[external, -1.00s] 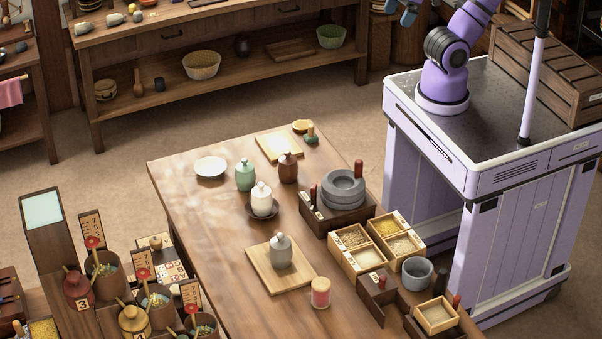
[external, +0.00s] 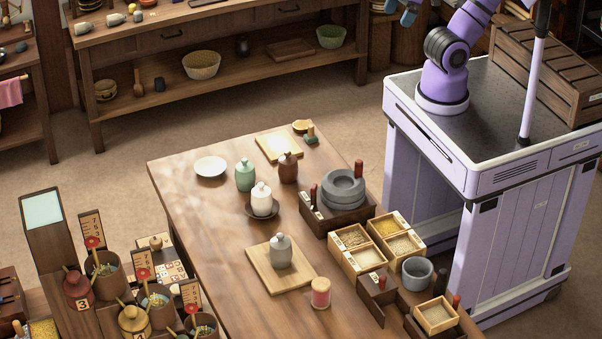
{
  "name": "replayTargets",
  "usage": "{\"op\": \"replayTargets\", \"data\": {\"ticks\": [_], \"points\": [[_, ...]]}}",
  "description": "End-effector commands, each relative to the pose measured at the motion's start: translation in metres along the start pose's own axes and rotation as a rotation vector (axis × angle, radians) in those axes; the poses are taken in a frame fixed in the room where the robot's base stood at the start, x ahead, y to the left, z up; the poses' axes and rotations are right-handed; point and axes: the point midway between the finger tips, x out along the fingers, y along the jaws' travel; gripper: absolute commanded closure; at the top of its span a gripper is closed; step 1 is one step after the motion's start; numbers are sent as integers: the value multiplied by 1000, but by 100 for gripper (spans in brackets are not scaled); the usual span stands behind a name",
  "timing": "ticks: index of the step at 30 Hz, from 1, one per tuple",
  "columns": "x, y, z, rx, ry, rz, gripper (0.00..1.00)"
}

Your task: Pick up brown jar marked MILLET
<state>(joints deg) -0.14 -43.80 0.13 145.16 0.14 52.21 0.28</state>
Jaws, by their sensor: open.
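A brown jar (external: 288,168) with a knobbed lid stands upright on the wooden table (external: 215,240), toward its far side. No marking on it can be read from here. A green jar (external: 245,175) stands to its left, and a white jar (external: 262,199) on a dark saucer stands nearer the camera. A grey jar (external: 280,252) stands on a square board. My gripper (external: 404,12) shows only in part at the top edge, open and empty, far from the brown jar.
A dark tray with a grey stone quern (external: 344,189) stands right of the brown jar. A pale board (external: 279,146) lies behind it, and a white plate (external: 210,167) lies at left. Grain boxes (external: 352,237) and a red-and-cream jar (external: 320,293) are nearer. The table's left part is clear.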

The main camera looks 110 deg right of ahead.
Motion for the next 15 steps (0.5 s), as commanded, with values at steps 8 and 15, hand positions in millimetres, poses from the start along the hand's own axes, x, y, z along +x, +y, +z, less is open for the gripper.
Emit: {"op": "replayTargets", "data": {"ticks": [8,15], "points": [[0,0,0,0,0,0,6],[14,2,-23,-15,-33,6,6]]}}
